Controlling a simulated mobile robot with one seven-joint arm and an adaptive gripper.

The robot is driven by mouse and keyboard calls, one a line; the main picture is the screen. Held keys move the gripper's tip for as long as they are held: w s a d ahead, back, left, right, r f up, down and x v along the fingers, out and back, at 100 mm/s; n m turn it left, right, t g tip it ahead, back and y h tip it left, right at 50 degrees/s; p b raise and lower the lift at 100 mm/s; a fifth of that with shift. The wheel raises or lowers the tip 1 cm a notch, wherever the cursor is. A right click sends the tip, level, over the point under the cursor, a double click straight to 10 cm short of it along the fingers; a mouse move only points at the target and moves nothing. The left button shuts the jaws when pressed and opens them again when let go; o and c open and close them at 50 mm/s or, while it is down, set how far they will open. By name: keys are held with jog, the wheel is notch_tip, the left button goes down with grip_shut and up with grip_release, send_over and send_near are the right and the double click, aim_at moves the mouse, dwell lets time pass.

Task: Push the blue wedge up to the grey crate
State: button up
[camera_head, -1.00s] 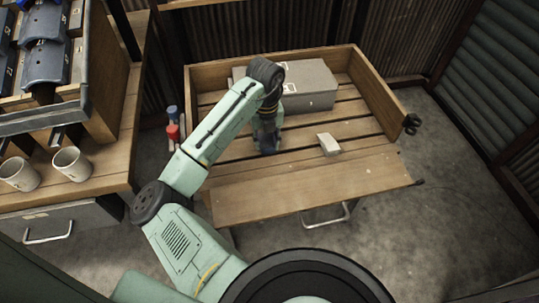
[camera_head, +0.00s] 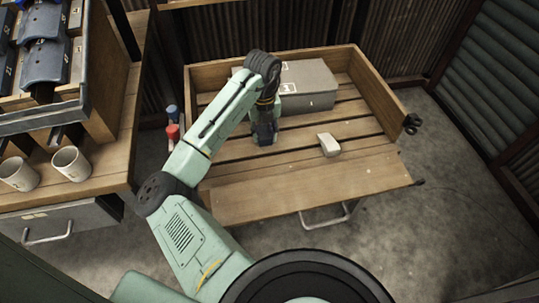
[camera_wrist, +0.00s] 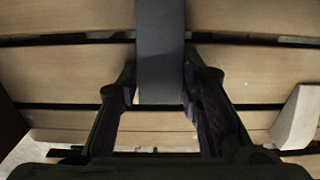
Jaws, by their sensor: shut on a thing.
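The grey crate (camera_head: 310,88) stands at the back of the wooden cart bed, its left part behind my arm. My gripper (camera_head: 264,138) is low over the slats, in front and to the left of the crate. In the wrist view my gripper (camera_wrist: 160,88) has its two dark fingers shut on the sides of a long dark blue-grey piece, the blue wedge (camera_wrist: 160,50). The wedge runs out of the top of that view, so its far end is hidden. In the head view my arm and gripper mostly cover it. I cannot tell whether it touches the crate.
A small pale block (camera_head: 328,145) lies on the slats to the right of my gripper. Wooden side walls (camera_head: 380,88) edge the bed. White mugs (camera_head: 71,162) stand on the left bench, and red and blue items (camera_head: 172,132) sit beside the cart.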

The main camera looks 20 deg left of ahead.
jog(key=shift+w+a, duration=0.35)
jog(key=shift+w, duration=0.2)
jog(key=shift+w+a, duration=0.15)
jog(key=shift+w, duration=0.05)
jog(key=o, duration=1)
jog(key=shift+r, duration=0.1)
notch_tip(320, 180, up, 12)
jog(key=shift+f, duration=0.1)
dwell(0.4)
